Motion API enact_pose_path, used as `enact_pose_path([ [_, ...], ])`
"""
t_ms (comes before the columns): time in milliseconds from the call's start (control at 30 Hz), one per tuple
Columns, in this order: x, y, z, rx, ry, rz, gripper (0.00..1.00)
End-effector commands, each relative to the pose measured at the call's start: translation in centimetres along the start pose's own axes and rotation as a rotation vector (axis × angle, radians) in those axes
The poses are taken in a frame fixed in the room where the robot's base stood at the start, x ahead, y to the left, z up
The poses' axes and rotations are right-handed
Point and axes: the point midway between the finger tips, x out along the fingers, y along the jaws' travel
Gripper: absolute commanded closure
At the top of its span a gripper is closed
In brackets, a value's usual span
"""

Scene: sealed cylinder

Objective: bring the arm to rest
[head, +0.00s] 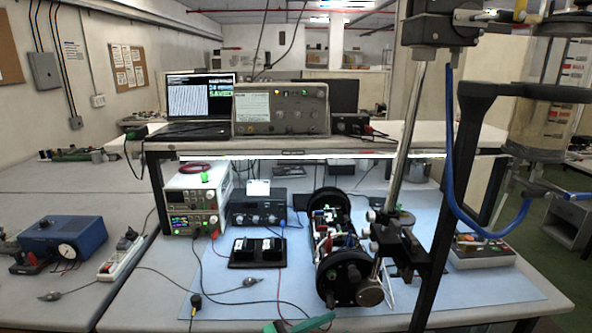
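My gripper is not in view, and no part of the arm can be made out for sure. A cylinder-shaped electronics assembly (327,226) with black round end plates lies on the light blue mat (475,290) at the middle of the bench. Its wiring and boards are exposed between the plates. A metal pole (412,135) with black clamps stands in front of its right side and hides part of it. A clear tube-like vessel (548,128) shows at the upper right beside a black bracket and a blue hose (451,170).
A raised shelf (400,143) carries a laptop (200,97) and a beige instrument (280,109). A power supply (196,203) and a black tray (257,252) stand left of the cylinder. A blue box (62,238) sits far left. Cables cross the front. The mat's right front is mostly clear.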

Motion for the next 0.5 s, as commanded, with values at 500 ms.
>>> enact_pose_path([
  [500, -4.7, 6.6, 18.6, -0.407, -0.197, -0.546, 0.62],
])
